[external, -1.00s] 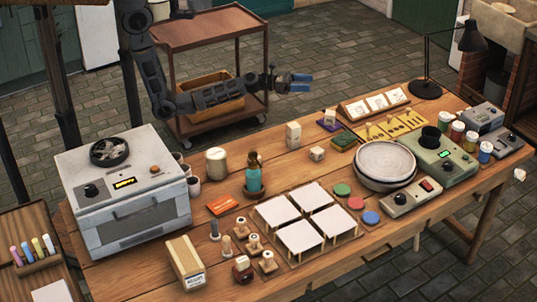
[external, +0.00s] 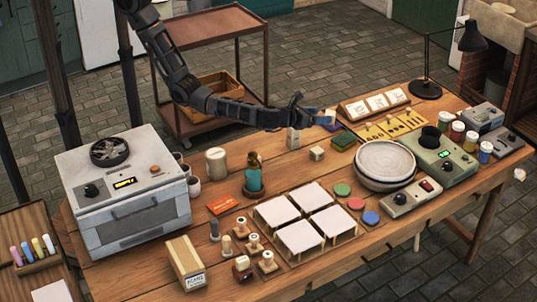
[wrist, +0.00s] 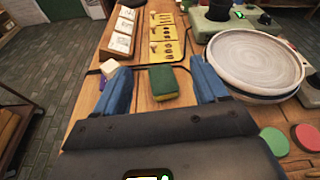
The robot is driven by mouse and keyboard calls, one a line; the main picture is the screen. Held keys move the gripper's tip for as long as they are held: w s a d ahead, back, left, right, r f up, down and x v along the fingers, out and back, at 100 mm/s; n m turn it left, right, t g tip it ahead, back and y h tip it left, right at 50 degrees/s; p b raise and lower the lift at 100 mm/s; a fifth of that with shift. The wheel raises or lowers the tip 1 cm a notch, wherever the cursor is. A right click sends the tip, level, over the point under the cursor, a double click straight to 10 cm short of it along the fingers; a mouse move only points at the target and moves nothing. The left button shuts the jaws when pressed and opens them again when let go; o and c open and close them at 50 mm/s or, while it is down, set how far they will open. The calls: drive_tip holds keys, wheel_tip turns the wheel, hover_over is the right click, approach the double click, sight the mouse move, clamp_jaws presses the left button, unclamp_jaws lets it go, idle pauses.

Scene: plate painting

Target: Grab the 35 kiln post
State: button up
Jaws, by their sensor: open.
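Two pale blocks that look like kiln posts stand on the table in the external view: a taller upright one (external: 293,137) and a short one (external: 316,154). No number is readable on either, so I cannot tell which is the 35. My gripper (external: 325,118) is above the table's back edge, right of the taller block and partly over its top. In the wrist view my gripper (wrist: 162,76) is open, blue fingers apart, with nothing held. A green and yellow sponge (wrist: 163,82) lies on the table beyond the gap. A small pale block (wrist: 109,68) shows beside the left finger.
Stacked pale plates (external: 385,162) stand right of the short block. A yellow board (external: 396,125) and a card stand (external: 374,105) are near the back edge. A teal bottle (external: 254,177) and white tiles (external: 299,237) are nearer the front.

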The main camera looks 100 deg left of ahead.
drive_tip(key=s+d+f+g, duration=0.1)
drive_tip(key=s+d+g, duration=0.1)
drive_tip(key=d, duration=0.2)
hover_over(314, 151)
drive_tip(key=s+d, duration=0.2)
wheel_tip(314, 151, down, 6)
wheel_tip(314, 151, down, 7)
drive_tip(key=b, duration=0.7)
drive_tip(key=shift+w+r, duration=0.15)
drive_tip(key=shift+r, duration=0.05)
drive_tip(key=shift+w+f+b, duration=0.1)
drive_tip(key=shift+f+b, duration=0.2)
drive_tip(key=shift+b, duration=0.2)
drive_tip(key=b+x, duration=0.3)
drive_tip(key=shift+w+a+f, duration=0.15)
drive_tip(key=shift+a, duration=0.05)
drive_tip(key=shift+w+a+b, duration=0.35)
drive_tip(key=shift+w+a, duration=0.05)
drive_tip(key=shift+a, duration=0.05)
drive_tip(key=shift+c, duration=0.2)
drive_tip(key=c, duration=1.1)
